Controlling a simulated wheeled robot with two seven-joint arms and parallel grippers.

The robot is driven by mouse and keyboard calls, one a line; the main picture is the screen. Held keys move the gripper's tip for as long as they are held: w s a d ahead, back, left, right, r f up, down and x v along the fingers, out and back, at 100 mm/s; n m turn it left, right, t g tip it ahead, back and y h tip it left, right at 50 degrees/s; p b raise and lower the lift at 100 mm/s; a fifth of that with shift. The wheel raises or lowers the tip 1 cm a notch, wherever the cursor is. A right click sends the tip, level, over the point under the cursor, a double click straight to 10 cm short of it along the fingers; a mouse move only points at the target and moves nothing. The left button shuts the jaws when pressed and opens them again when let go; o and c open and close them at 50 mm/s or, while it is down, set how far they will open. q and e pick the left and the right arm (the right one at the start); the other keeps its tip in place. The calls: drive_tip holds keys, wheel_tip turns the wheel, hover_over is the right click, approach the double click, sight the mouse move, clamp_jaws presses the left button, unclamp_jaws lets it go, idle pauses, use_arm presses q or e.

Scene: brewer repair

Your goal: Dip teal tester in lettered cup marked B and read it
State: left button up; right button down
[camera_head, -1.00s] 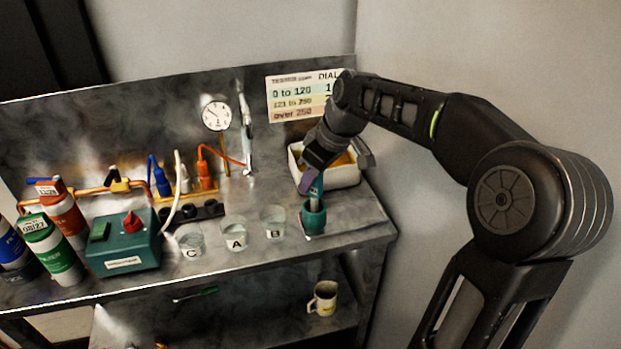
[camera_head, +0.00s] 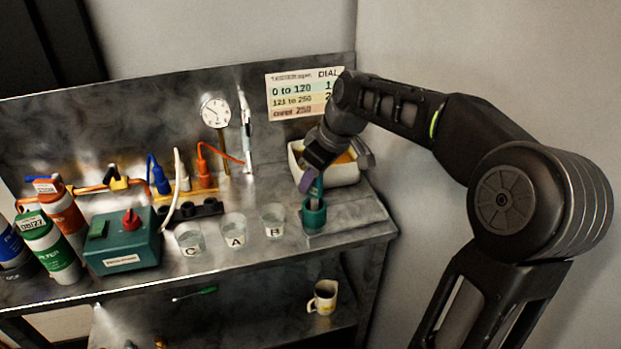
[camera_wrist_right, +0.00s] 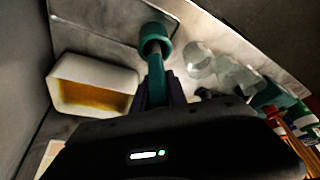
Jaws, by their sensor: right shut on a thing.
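The teal tester (camera_head: 318,186) stands with its lower end in a teal round holder (camera_head: 314,217) at the bench's right front. My right gripper (camera_head: 308,182) is shut on its upper part; in the right wrist view the tester (camera_wrist_right: 155,75) runs from between the fingers (camera_wrist_right: 160,92) into the holder (camera_wrist_right: 155,38). The clear cup marked B (camera_head: 273,222) stands just left of the holder, apart from it. Cups A (camera_head: 234,232) and C (camera_head: 188,239) stand further left. Any reading on the tester is not legible. My left gripper is not in view.
A white tub (camera_head: 335,174) with amber contents sits behind the holder. A range chart (camera_head: 295,97) hangs on the back panel beside a gauge (camera_head: 215,111). A teal box (camera_head: 122,245) and several bottles stand at the left. A mug (camera_head: 324,297) is on the lower shelf.

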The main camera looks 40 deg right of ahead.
drive_tip(key=shift+f, duration=0.1)
idle(0.3)
drive_tip(key=c, duration=0.7)
unclamp_jaws()
drive_tip(key=shift+r+p, duration=2.65)
drive_tip(key=shift+r, duration=0.85)
drive_tip(key=shift+r, duration=0.1)
